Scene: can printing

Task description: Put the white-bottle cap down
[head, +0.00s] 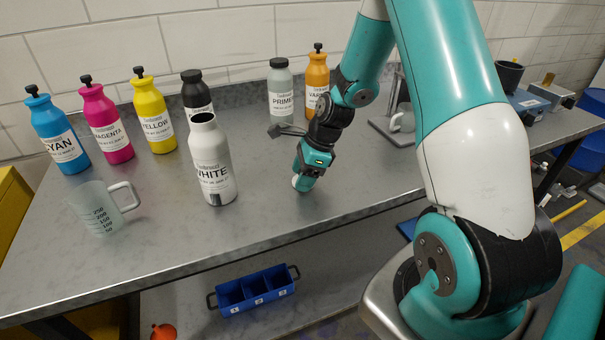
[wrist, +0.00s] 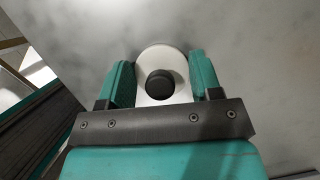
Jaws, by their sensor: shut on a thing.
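The white-bottle cap (wrist: 160,62) is a white round piece with a dark knob on top. My gripper (wrist: 160,82) is shut on it, one teal finger on each side, in the wrist view. In the head view my gripper (head: 301,181) points down at the grey table, with a bit of the white cap (head: 297,183) showing at its tip. The cap is at or just above the table surface; I cannot tell whether it touches. The white bottle (head: 213,165) stands upright and uncapped to the left of my gripper, with its dark mouth open.
Cyan (head: 58,135), magenta (head: 105,128), yellow (head: 153,120), black (head: 196,95), primer (head: 281,92) and varnish (head: 316,80) bottles stand along the back. A clear measuring jug (head: 97,212) is at the left. The table (head: 270,218) is bare around my gripper.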

